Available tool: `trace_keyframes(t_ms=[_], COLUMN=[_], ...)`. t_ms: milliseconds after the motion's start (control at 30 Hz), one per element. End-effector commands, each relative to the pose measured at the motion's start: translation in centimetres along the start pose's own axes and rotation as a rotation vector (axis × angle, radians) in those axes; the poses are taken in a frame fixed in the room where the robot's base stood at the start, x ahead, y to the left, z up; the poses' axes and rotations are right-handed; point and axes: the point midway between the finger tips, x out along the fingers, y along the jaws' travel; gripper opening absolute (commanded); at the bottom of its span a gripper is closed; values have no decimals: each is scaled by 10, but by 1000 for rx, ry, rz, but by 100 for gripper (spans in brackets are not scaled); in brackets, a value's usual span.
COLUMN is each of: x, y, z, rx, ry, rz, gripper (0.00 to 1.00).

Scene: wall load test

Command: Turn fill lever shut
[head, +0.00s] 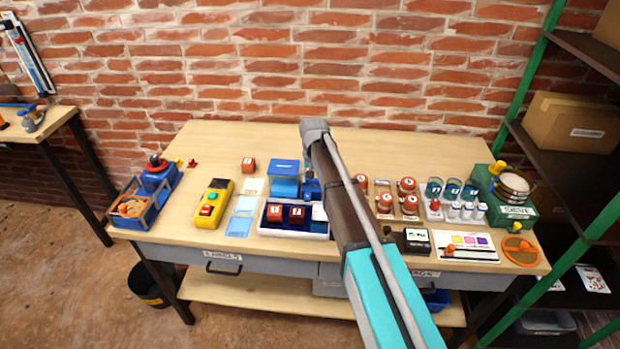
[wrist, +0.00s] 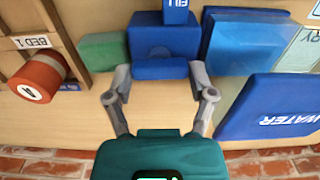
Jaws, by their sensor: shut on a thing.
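The fill lever (wrist: 160,69) is a short blue bar in the wrist view. It lies crosswise in front of a blue block (wrist: 163,38), which has a FILL label (wrist: 176,4) beyond it. My gripper (wrist: 161,73) has its two grey fingers at the two ends of the bar and is shut on it. In the head view, a small blue part (head: 311,189) shows beside my arm, near the middle of the bench. My arm hides the gripper's fingers there, and the lever cannot be made out.
In the wrist view, a blue WATER box (wrist: 270,108) and a light-blue box (wrist: 245,45) stand right of the lever. A green block (wrist: 102,50) and a red cylinder (wrist: 38,77) marked A are left. The bench top (head: 220,140) is clear towards the brick wall.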

Motion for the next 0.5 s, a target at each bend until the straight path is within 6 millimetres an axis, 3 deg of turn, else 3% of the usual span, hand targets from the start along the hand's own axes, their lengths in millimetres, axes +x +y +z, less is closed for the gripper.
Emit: trace_keyframes(t_ms=[500], x=[0], y=[1], z=[4], rx=[60], ry=[-7], rz=[3], gripper=[24])
